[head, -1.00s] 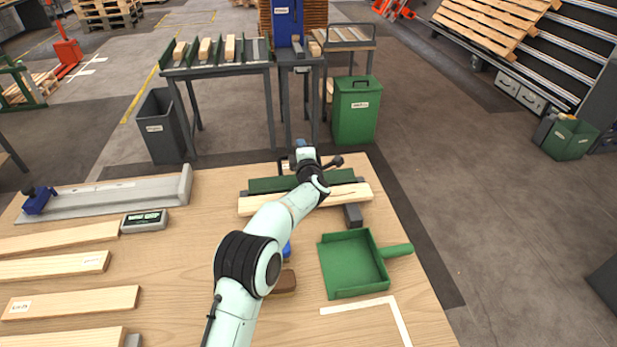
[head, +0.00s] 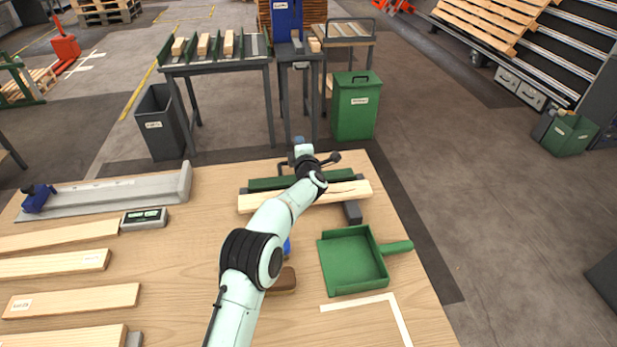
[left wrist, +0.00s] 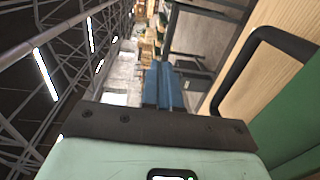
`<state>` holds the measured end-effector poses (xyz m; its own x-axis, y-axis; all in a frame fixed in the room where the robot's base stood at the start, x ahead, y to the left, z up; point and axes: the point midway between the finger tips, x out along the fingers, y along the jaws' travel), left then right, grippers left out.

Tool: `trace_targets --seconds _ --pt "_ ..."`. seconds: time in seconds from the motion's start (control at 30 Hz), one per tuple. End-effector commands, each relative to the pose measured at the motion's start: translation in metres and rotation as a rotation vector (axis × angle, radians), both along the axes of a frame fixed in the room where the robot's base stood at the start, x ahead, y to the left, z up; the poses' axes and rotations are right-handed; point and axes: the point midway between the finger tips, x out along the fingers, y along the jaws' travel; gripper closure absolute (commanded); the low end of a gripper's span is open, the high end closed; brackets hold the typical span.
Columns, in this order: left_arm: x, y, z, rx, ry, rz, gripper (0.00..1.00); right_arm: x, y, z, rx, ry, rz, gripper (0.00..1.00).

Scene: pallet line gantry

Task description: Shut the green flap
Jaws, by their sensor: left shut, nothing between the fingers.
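The green flap (head: 262,184) is a long narrow green piece at the far side of the table, just behind a light plank (head: 345,192). A black loop handle stands up at its far side, and it shows in the left wrist view (left wrist: 247,62) beside the flap's green face (left wrist: 290,125). My left gripper (head: 299,144) is shut and empty, above and just beyond the flap. Its blue fingertips show in the left wrist view (left wrist: 163,84), apart from the handle. My forearm hides the flap's middle. I cannot tell the flap's exact angle. My right gripper is not in view.
A green dustpan (head: 352,262) and a brush (head: 284,281) lie nearer on the table. A small scale (head: 145,218) and several planks lie at left. A green bin (head: 356,108) stands on the floor beyond the table's far edge.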

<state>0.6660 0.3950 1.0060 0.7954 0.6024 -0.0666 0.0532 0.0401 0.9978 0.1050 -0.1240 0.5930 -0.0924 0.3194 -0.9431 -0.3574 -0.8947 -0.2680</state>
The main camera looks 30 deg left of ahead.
Motion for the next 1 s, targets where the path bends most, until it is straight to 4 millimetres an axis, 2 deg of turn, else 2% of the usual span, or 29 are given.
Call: trace_targets --seconds 0.27,0.5,0.8,1.0 --pt "-0.011 -0.009 -0.001 -0.001 0.000 -0.001 1.00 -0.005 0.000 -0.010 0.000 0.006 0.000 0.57" --pt "-0.045 -0.034 0.002 -0.002 -0.001 -0.003 1.00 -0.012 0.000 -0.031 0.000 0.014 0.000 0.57" --pt "-0.089 -0.067 0.006 0.000 0.000 -0.002 1.00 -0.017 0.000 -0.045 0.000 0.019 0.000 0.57" --pt "-0.104 -0.079 0.008 -0.001 -0.001 -0.001 1.00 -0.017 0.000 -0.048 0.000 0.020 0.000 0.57"
